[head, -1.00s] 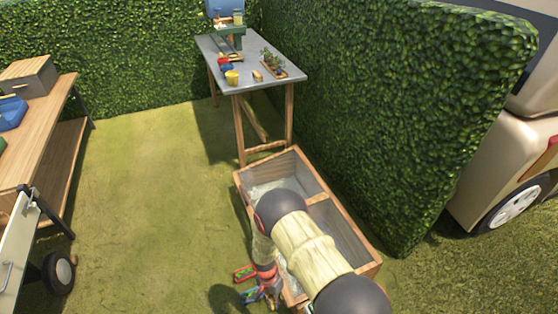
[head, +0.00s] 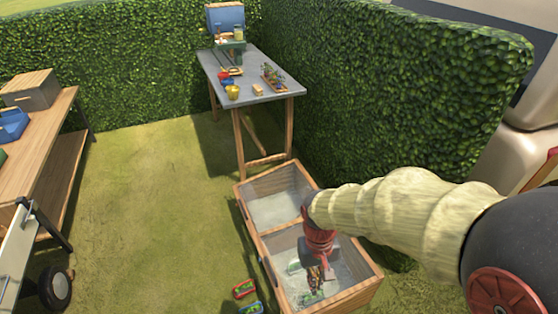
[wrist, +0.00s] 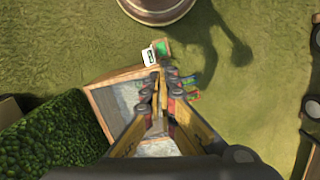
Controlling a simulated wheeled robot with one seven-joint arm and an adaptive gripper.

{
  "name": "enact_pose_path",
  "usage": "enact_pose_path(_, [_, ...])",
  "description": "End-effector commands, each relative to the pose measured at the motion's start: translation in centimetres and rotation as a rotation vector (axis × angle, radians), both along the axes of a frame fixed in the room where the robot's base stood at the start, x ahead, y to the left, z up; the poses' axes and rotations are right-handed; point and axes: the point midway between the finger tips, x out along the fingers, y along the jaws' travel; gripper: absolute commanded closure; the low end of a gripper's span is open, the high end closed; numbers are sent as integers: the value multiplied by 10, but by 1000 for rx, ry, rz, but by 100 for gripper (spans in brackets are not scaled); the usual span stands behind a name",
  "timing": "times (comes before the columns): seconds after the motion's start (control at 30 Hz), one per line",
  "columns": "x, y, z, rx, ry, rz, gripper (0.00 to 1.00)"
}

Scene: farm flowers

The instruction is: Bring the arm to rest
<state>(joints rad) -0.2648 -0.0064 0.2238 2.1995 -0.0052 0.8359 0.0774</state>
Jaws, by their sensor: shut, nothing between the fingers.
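My arm reaches in from the right in the head view and bends down at the wrist. My gripper (head: 318,283) points down over or in front of the near compartment of a wooden planter box (head: 250,222). How high it is above the box I cannot tell. In the wrist view my gripper (wrist: 160,78) has its fingers together with nothing between them. The box (wrist: 97,105) lies below and beside the fingers there.
A red-green packet (head: 243,289) and a blue-green one (head: 250,308) lie on the grass left of the box. A grey-topped table (head: 262,90) with pots and plants stands behind. A hedge (head: 400,100) borders the right. A wooden bench (head: 40,135) stands left; grass between is clear.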

Motion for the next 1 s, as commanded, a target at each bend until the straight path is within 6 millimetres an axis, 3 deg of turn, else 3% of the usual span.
enact_pose_path(0.03, [-7,-8,18,10,-31,2,100])
enact_pose_path(0.2, [-32,-31,66,35,-126,1,100])
enact_pose_path(0.5, [-69,-65,136,64,-356,-85,100])
enact_pose_path(0.7, [-81,-82,180,74,-524,-141,100])
enact_pose_path(0.83, [-84,-89,198,74,-587,-165,100])
enact_pose_path(1.0, [-85,-94,202,69,-600,-184,100])
